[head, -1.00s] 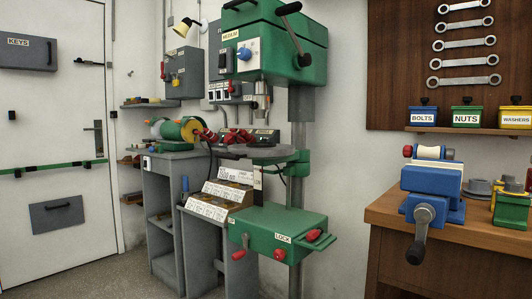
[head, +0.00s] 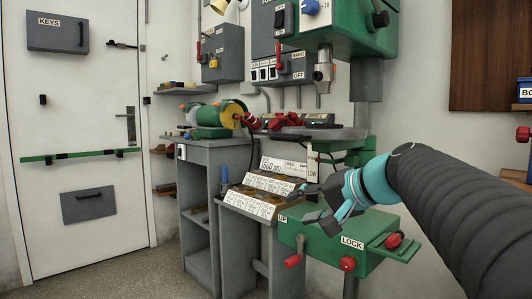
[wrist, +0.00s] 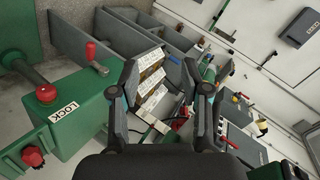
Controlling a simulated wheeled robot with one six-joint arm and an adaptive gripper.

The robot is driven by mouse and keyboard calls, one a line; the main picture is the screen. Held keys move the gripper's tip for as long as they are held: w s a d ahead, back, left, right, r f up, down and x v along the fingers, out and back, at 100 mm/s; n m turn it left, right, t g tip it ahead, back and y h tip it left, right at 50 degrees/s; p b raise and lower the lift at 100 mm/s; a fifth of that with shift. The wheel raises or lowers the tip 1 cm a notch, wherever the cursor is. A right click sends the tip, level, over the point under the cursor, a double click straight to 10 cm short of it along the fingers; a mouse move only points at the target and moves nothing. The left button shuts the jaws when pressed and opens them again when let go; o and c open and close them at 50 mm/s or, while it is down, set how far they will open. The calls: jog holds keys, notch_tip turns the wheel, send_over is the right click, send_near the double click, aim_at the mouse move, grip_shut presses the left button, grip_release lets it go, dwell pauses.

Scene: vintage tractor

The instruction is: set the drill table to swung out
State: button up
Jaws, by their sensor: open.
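The drill table (head: 345,133) is a grey round plate under the chuck of the green drill press (head: 345,33). It is carried by a green bracket on the grey column. Below it is a green box (head: 330,240) with labels UP and LOCK, a red-handled crank (head: 292,261) and red knobs (head: 347,263). The LOCK knob also shows in the wrist view (wrist: 46,93). My gripper (head: 305,205) is open and empty in front of the green box, below the drill table. In the wrist view, my gripper (wrist: 158,85) frames the label cards behind it.
A sloped rack of label cards (head: 262,190) stands left of my gripper on grey cabinets. A bench grinder (head: 215,117) is farther left. A white door (head: 75,185) is at the far left. Open floor (head: 150,275) lies before it.

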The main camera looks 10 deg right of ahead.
aim_at(287, 137)
jog(key=w+d+r+m+t+y+b, duration=0.1)
jog(key=w+d+r+t+y, duration=0.1)
jog(key=w+d+r, duration=0.3)
jog(key=w+d+r+t+y+b, duration=0.1)
jog(key=w+d+r+t, duration=0.15)
jog(key=r, duration=0.45)
jog(key=p+x, duration=0.1)
jog(key=x, duration=1.2)
jog(key=shift+w+d, duration=0.15)
jog(key=shift+d, duration=0.05)
grip_shut()
